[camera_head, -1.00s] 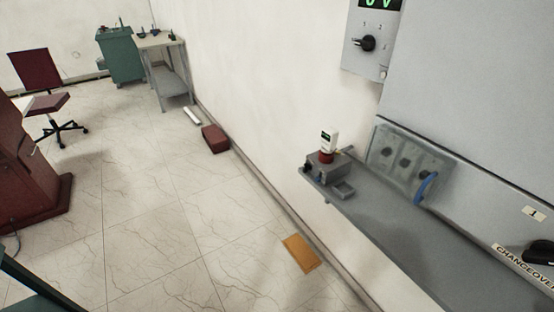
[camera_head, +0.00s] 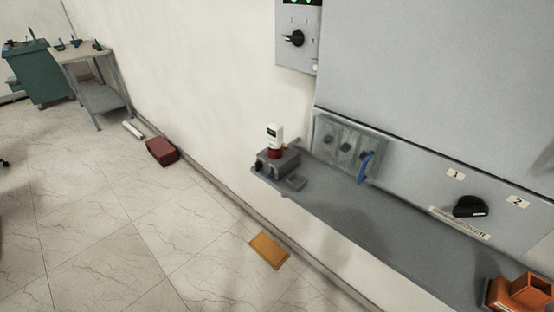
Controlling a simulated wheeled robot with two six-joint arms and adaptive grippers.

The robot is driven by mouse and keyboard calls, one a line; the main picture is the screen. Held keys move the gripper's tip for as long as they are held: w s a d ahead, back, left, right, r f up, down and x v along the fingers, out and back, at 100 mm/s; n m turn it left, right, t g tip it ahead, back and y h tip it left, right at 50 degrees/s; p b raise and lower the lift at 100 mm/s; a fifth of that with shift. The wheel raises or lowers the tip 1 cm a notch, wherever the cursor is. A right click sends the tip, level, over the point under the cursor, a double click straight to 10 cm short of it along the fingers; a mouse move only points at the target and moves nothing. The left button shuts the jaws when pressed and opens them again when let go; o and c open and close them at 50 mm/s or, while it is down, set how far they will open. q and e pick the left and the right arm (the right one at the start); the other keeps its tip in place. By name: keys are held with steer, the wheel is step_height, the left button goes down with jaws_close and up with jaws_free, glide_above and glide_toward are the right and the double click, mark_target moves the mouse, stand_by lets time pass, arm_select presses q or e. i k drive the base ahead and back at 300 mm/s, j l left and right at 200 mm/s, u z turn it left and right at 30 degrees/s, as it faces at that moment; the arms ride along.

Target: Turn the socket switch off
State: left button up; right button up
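Several switch-like controls show, and I cannot tell which one is the socket switch. A grey control box (camera_head: 297,55) on the wall has a black rotary knob (camera_head: 294,39) and a green display at its top. A clear-fronted panel (camera_head: 335,143) with several dark round knobs and a blue handle (camera_head: 365,167) sits above the grey shelf. A black changeover knob (camera_head: 470,207) sits on the grey cabinet between labels 1 and 2. Neither of my grippers is in view.
The grey shelf (camera_head: 345,218) holds a small grey device (camera_head: 277,162) with a white-and-red meter (camera_head: 275,140) on it. An orange object (camera_head: 520,292) is at the lower right.

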mark_target(258, 164)
steer(key=i+j+z, duration=0.15)
steer(key=j, duration=0.4)
steer(key=i+j+z, duration=0.15)
steer(key=j, duration=0.4)
steer(key=i+j+z, duration=0.15)
steer(key=j, duration=0.4)
steer(key=i+j+z, duration=0.1)
steer(key=j, duration=0.5)
steer(key=i+j+z, duration=0.15)
steer(key=j, duration=0.4)
